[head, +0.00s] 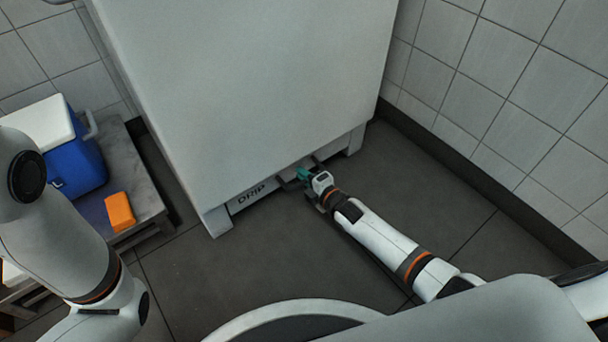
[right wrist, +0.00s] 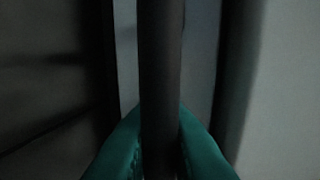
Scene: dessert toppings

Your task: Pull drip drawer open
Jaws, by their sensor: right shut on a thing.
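The drip drawer (head: 246,198), a grey front marked "DRIP", sits low under the large white cabinet (head: 250,80), close to the floor. Its dark bar handle (head: 290,184) stands out from the front. My right gripper (head: 303,174), with green fingertips, is at the handle. In the right wrist view the green fingers (right wrist: 160,155) are shut on the dark handle bar (right wrist: 160,70), one on each side. The drawer looks about level with the cabinet's base; I cannot tell any small gap. My left arm shows at the left, but its gripper is out of view.
A low grey bench (head: 140,180) at the left bears a blue cooler (head: 82,160) with a white lid and an orange block (head: 119,212). The tiled wall (head: 520,90) stands at the right. The dark floor (head: 250,265) before the drawer is clear.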

